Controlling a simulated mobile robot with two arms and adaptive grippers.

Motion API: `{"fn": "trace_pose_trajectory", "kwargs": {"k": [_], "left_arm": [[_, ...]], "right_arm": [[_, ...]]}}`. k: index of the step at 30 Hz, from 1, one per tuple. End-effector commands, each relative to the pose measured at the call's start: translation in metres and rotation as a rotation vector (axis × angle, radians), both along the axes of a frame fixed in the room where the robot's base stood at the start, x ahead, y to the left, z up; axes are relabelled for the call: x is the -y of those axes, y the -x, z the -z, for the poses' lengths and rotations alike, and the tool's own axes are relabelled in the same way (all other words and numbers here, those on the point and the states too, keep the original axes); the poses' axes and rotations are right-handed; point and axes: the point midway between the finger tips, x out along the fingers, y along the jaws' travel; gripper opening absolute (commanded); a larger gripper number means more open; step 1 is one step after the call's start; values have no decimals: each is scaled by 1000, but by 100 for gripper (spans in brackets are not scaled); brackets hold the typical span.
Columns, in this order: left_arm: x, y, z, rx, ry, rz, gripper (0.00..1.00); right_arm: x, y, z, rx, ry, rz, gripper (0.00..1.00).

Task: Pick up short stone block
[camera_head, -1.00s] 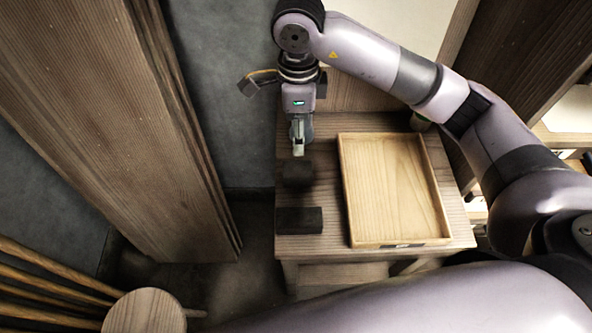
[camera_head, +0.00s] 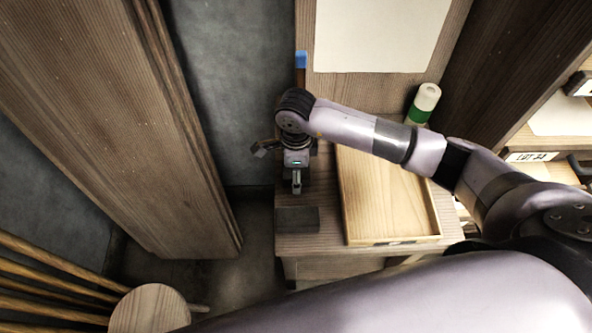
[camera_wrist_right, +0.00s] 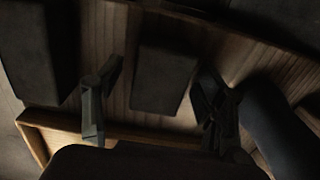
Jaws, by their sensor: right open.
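My right gripper (camera_head: 296,190) is low over the left side of the small wooden table, pointing down. In the right wrist view the gripper (camera_wrist_right: 155,105) is open, with a short dark stone block (camera_wrist_right: 163,80) lying between its two fingers, with gaps at both sides. The fingers do not hold it. In the head view this block is hidden under the gripper and wrist. Another dark block (camera_head: 298,220) lies at the table's front left; a dark block (camera_wrist_right: 35,50) also shows at the left of the wrist view. My left gripper is not in view.
A shallow wooden tray (camera_head: 437,205) sits right of the gripper on the table (camera_head: 328,243). A green and white cylinder (camera_head: 424,104) stands behind it. A rounded dark object (camera_wrist_right: 280,130) is beside the right finger. A tall wooden panel (camera_head: 100,120) stands at left.

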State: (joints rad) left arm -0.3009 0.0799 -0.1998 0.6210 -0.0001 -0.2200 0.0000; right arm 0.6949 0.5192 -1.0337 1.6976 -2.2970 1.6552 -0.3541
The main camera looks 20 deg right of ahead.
Motion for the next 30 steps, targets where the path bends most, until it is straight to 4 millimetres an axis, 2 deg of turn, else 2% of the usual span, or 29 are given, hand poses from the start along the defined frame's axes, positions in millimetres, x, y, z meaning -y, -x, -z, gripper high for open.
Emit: {"fn": "trace_pose_trajectory", "kwargs": {"k": [8,30], "left_arm": [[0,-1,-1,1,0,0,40],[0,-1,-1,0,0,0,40]], "right_arm": [[0,0,5,0,0,-1,65],[0,0,5,0,0,0,16]]}}
